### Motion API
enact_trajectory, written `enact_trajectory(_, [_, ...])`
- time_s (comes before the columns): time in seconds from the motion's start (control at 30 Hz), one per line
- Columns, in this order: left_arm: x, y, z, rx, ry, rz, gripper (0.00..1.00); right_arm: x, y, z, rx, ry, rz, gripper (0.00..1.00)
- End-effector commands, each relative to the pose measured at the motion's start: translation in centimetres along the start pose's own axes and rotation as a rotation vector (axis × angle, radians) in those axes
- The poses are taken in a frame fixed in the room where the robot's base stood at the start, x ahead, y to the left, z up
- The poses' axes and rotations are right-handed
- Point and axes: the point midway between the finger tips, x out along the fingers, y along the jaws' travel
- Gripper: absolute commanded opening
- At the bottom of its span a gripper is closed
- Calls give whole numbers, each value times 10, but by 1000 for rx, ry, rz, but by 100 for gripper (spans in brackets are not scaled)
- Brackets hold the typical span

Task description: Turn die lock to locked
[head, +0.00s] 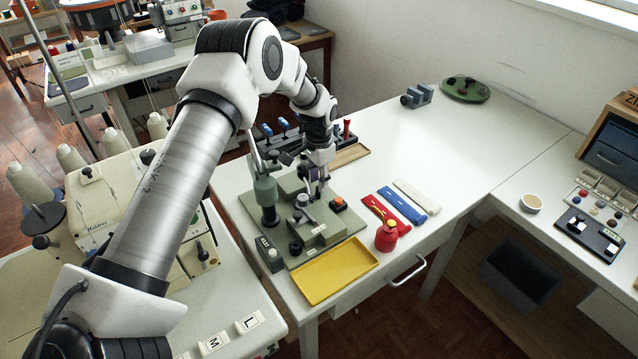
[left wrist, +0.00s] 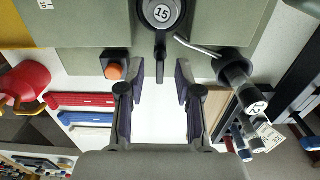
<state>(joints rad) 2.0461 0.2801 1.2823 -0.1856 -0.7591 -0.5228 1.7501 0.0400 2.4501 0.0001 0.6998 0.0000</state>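The green-grey buttonhole station (head: 335,239) stands on the white table. In the left wrist view a round dark part marked 15 (left wrist: 162,12) sits on it, with a short dark lever (left wrist: 160,46) pointing down the picture. I cannot tell for sure whether this lever is the die lock. My left gripper (head: 318,192) is over the back part of the station. My right gripper is in neither view.
An orange button (head: 338,201) on a black box is beside the gripper. A rack with blue-handled tools (head: 283,126) stands behind.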

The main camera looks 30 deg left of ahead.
Motion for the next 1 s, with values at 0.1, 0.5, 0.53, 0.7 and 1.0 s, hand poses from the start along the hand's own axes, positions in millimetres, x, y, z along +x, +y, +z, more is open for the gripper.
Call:
enact_trajectory(0.1, [-31,0,-2,0,5,-2,34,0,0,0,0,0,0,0])
enact_trajectory(0.5, [-99,0,-2,2,-1,0,34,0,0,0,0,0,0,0])
enact_trajectory(0.53, [-99,1,-2,2,-1,0,34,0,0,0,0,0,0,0])
enact_trajectory(0.7, [-100,1,-2,2,-2,0,34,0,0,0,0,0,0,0])
enact_trajectory(1.0, [-101,0,-2,1,-1,0,34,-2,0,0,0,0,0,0])
